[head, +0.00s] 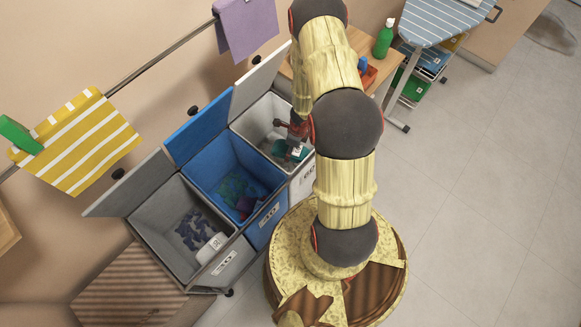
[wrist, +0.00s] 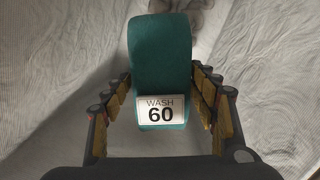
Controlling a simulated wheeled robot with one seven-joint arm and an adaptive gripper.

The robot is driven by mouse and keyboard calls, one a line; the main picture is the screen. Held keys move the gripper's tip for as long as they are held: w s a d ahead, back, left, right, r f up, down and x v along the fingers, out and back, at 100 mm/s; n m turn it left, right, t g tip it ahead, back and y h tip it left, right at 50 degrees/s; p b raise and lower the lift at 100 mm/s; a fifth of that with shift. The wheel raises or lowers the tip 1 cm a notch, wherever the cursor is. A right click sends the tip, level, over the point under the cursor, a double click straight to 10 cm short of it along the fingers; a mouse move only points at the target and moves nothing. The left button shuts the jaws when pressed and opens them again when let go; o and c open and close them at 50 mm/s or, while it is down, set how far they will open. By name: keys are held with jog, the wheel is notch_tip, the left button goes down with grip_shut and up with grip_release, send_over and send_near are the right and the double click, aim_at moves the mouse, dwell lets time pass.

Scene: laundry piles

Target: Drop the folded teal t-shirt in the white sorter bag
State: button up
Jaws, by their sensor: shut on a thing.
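The folded teal t-shirt (wrist: 160,60) carries a white label reading "WASH 60" and sits between the fingers of my gripper (wrist: 160,95), which is shut on it. In the head view the teal t-shirt (head: 293,151) and my gripper (head: 297,138) are small and partly hidden by my arm. They are inside or just over the opening of the white sorter bag (head: 252,122), the farthest of three bags. In the wrist view the pale cloth of a bag fills the background. How far the t-shirt is above the bag's bottom I cannot tell.
A blue bag (head: 205,165) and a grey bag (head: 150,220), both with clothes inside, stand beside the white one, lids raised. A rail (head: 160,58) holds a purple cloth (head: 246,27) and a yellow striped cloth (head: 80,142). Floor is clear to the right.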

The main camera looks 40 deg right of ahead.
notch_tip(320, 180, down, 14)
jog(key=b, duration=0.5)
jog(key=shift+r, duration=0.2)
jog(key=shift+f+b, duration=0.35)
jog(key=shift+b, duration=0.15)
jog(key=shift+f, duration=0.3)
jog(key=o, duration=1.4)
jog(key=shift+r, duration=0.15)
jog(key=r+p, duration=0.2)
jog(key=r, duration=0.2)
jog(key=s+r+p, duration=0.1)
jog(key=r, duration=0.3)
jog(key=d+r+p, duration=0.1)
jog(key=r+p, duration=0.1)
jog(key=r, duration=0.3)
jog(key=shift+s+p, duration=0.3)
jog(key=shift+p, duration=0.05)
